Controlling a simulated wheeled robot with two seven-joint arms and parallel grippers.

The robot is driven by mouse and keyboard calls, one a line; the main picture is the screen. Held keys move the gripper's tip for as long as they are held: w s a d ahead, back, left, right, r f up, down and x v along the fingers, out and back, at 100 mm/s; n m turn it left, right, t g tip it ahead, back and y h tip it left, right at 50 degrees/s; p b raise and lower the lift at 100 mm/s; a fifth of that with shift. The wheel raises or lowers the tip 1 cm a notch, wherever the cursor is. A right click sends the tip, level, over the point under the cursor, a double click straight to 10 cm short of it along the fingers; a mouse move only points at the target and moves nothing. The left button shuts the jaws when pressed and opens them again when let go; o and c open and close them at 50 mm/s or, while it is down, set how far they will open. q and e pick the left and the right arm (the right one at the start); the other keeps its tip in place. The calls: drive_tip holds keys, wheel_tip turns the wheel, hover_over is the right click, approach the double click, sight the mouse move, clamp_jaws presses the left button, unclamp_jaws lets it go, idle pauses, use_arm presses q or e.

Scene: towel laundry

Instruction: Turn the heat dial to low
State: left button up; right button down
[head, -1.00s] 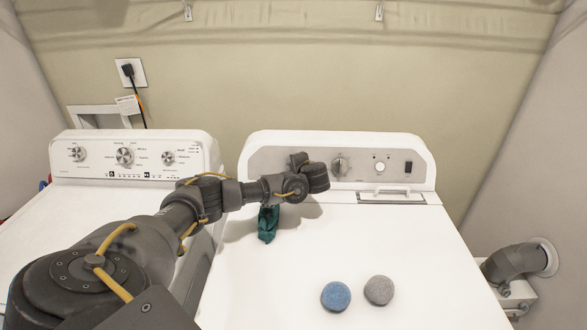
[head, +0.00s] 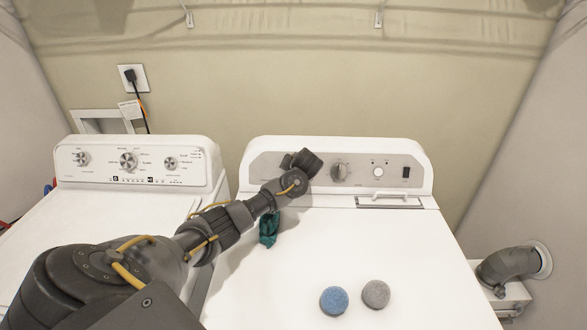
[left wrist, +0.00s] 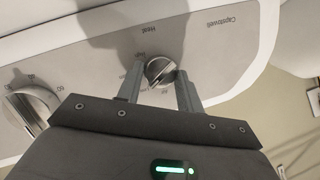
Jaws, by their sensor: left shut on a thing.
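The heat dial (left wrist: 160,71) is a small round silver knob with a raised grip bar, on the grey control panel (left wrist: 215,45) of the right-hand machine. Upside-down "Heat" and "High" lettering shows beside it in the left wrist view. My left gripper (left wrist: 160,80) is shut on the dial, one finger on each side. In the head view my left gripper (head: 288,161) is at the left part of the panel, and the wrist covers most of the dial. I cannot read the dial's setting clearly. My right gripper is not in view.
A larger dial (head: 340,172) is close by on the right of my gripper. A blue ball (head: 334,300) and a grey ball (head: 376,294) lie on the machine's white top. A dark green cloth (head: 268,228) lies under my arm. The washer (head: 135,165) stands on the left.

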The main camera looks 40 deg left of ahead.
use_arm(q)
drive_tip(key=shift+n+p, duration=0.35)
drive_tip(key=shift+n, duration=0.35)
drive_tip(key=shift+a+h, duration=0.1)
drive_tip(key=shift+h, duration=0.2)
drive_tip(key=o, duration=1)
drive_tip(key=shift+r, duration=0.15)
drive_tip(key=b+v, duration=0.2)
drive_tip(key=v, duration=0.8)
drive_tip(key=shift+s+d+r, duration=0.2)
drive_tip(key=shift+s, duration=0.1)
